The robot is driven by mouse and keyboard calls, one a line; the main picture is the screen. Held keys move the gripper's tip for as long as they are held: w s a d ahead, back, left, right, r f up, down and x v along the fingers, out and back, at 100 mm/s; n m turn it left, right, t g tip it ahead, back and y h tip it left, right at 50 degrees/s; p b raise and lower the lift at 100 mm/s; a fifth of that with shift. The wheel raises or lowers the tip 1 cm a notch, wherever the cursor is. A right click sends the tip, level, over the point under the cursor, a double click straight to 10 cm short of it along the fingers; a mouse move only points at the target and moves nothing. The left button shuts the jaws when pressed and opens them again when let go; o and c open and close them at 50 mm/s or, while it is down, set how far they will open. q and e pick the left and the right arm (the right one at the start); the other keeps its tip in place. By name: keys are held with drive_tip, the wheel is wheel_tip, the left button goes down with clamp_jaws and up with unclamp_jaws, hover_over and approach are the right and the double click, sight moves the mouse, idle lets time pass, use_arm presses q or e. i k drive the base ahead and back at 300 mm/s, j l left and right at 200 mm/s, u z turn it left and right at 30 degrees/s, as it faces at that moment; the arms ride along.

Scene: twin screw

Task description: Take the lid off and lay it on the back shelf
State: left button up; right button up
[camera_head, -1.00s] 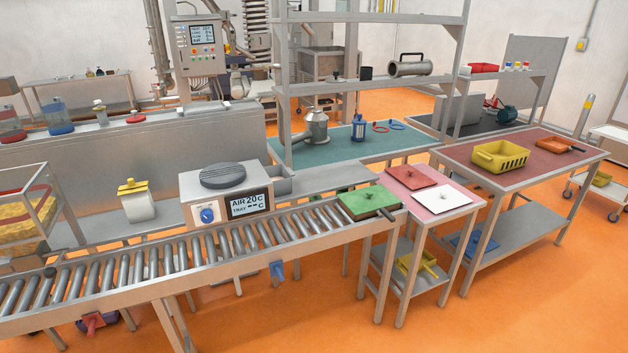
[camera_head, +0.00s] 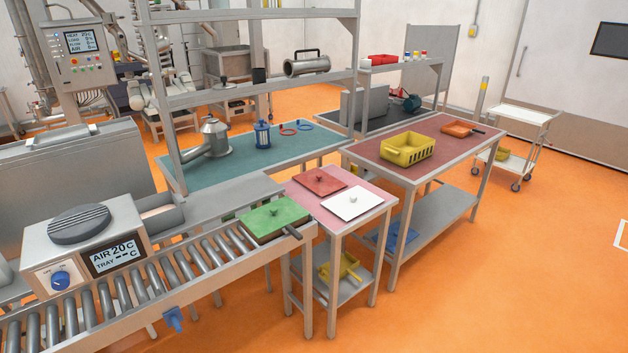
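A green lid (camera_head: 262,222) with a small knob lies on a shallow pan at the right end of the roller conveyor. The pan's dark handle (camera_head: 293,232) sticks out to the right. A red lid (camera_head: 312,186) and a white lid (camera_head: 342,208), each with a knob, lie on the small pink-topped table beside the conveyor. A metal rack shelf (camera_head: 240,87) spans the teal bench behind. Another raised shelf (camera_head: 392,67) at the back right holds a red bin and small bottles. Neither of my grippers is in view.
A yellow basket (camera_head: 408,149) and an orange pan (camera_head: 462,128) sit on the dark red table (camera_head: 440,158). A metal cylinder (camera_head: 306,64) rests on the rack. Orange floor is open at the right.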

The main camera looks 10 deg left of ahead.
sight(262, 221)
drive_tip(key=i, duration=2.95)
drive_tip(key=i+u, duration=0.4)
drive_tip(key=i+l+u, duration=0.15)
drive_tip(key=u, duration=0.3)
drive_tip(key=i+l+u, duration=0.25)
drive_tip(key=u, duration=0.15)
drive_tip(key=i+l+u, duration=0.45)
drive_tip(key=k+j+u, duration=0.1)
drive_tip(key=u, duration=2.05)
